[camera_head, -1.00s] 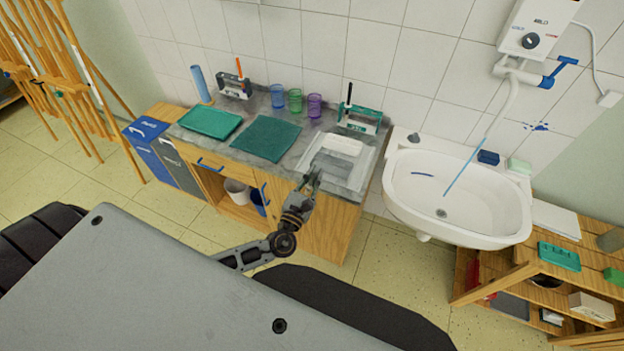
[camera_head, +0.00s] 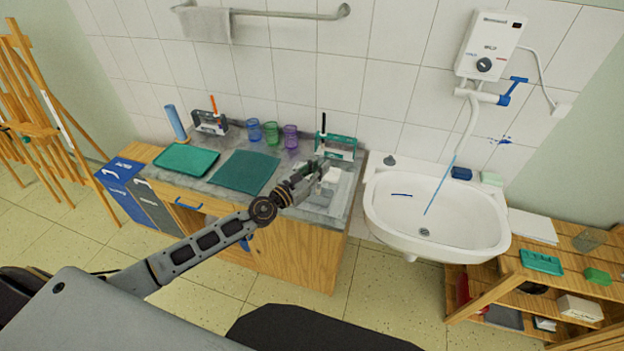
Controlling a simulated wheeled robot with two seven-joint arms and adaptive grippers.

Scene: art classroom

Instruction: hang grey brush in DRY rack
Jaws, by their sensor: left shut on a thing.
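My left gripper (camera_head: 312,172) is over the counter's right end, in front of the teal rack (camera_head: 342,148). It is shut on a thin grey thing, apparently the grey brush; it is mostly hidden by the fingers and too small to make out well. A dark-handled brush (camera_head: 323,124) stands upright in the teal rack. A grey rack (camera_head: 205,121) with an orange-handled brush (camera_head: 214,105) stands further left. Their labels are too small to read, so I cannot tell which is DRY. My right gripper is not in view.
A white tray (camera_head: 346,188) lies below my gripper. Blue, green and purple cups (camera_head: 290,137) stand between the racks. The sink (camera_head: 445,235) is to the right. A towel bar (camera_head: 290,15) is on the wall above.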

